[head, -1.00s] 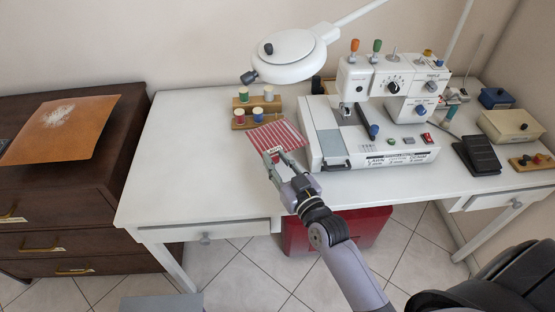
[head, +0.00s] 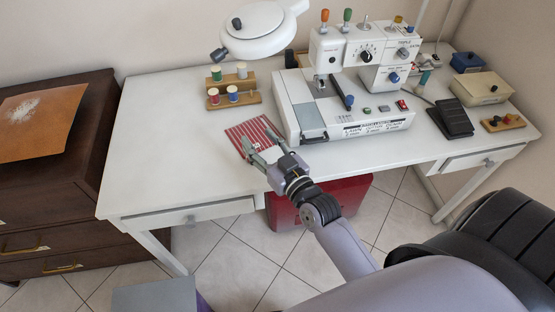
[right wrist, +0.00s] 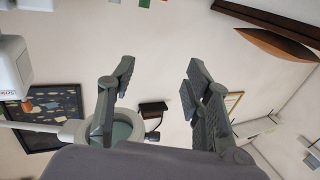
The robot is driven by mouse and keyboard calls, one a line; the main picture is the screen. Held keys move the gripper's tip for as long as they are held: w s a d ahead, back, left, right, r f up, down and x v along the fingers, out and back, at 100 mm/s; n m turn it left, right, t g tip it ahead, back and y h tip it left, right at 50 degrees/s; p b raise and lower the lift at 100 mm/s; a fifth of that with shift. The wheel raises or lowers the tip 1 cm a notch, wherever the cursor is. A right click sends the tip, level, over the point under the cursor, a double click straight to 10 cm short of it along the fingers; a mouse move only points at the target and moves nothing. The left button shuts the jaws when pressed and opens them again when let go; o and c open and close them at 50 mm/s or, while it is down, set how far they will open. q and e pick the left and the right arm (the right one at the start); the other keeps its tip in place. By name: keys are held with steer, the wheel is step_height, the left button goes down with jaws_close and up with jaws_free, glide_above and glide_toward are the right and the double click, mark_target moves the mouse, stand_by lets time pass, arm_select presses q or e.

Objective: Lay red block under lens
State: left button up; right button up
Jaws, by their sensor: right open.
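The magnifier lamp (head: 260,32) with its round lens head hangs over the back of the white desk. Its ring also shows in the right wrist view (right wrist: 118,128). My right gripper (head: 256,140) is open, its fingers apart over the front of the red-and-white striped cloth (head: 247,129). The right wrist view shows the open fingers (right wrist: 160,85) with nothing visible held between them. I cannot make out a red block clearly; any block by the fingertips blends with the red stripes. My left gripper is not in view.
A white sewing machine (head: 365,122) stands right of the cloth. Thread spools on a wooden rack (head: 245,98) stand behind it. A black pedal (head: 452,120) and a beige box (head: 482,90) are farther right. The desk's left part (head: 155,140) is clear.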

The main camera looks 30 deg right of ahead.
steer(key=s+d, duration=0.1)
steer(key=s, duration=0.8)
steer(key=shift+b, duration=0.35)
